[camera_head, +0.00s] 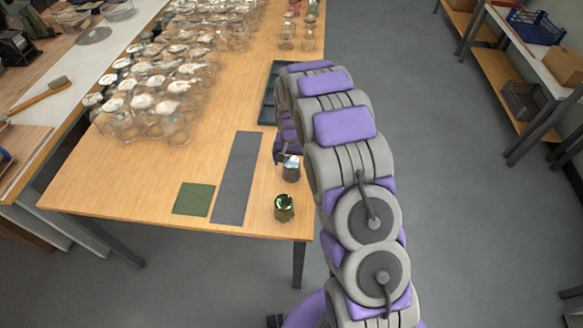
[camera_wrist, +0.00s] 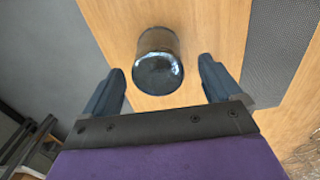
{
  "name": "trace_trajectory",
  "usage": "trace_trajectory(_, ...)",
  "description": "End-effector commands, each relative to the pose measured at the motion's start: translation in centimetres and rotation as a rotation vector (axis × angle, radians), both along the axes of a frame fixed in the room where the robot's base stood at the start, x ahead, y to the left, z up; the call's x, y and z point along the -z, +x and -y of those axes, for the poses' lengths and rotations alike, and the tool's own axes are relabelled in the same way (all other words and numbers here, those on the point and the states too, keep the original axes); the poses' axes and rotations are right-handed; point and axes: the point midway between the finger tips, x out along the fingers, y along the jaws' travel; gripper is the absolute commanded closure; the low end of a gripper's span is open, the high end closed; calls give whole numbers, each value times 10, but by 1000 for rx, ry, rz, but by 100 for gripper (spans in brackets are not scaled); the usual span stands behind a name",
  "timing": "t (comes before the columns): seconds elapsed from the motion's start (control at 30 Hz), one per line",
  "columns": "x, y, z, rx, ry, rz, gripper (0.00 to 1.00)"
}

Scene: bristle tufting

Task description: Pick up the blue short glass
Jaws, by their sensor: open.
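The blue short glass (camera_wrist: 158,68) is a small bluish see-through tumbler on the wooden table. In the wrist view it shows between and slightly beyond the fingertips of my gripper (camera_wrist: 160,66), with a visible gap on each side. My gripper is open and empty. In the head view the glass (camera_head: 291,170) stands near the table's right edge, just below my gripper (camera_head: 283,156), which my arm partly hides. I cannot tell the exact distance from the fingertips to the glass.
A dark green glass (camera_head: 284,207) stands near the table's front right corner. A grey mat (camera_head: 238,180) and a green mat (camera_head: 194,199) lie to the left. A dark tray (camera_head: 268,100) lies behind. Many clear glasses (camera_head: 150,100) crowd the back left.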

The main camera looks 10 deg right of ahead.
Motion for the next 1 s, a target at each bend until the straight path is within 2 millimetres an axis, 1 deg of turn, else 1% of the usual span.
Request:
trace_trajectory(0.03, 8, -1, 1, 0, 0, -3, 8)
trace_trajectory(0.2, 35, -1, 2, 0, 0, -6, 8)
trace_trajectory(0.3, 45, 0, 2, 0, 0, -3, 8)
trace_trajectory(0.57, 45, 0, 2, 0, 0, 0, 9)
trace_trajectory(1.0, 45, 0, 2, 0, 0, -1, 51)
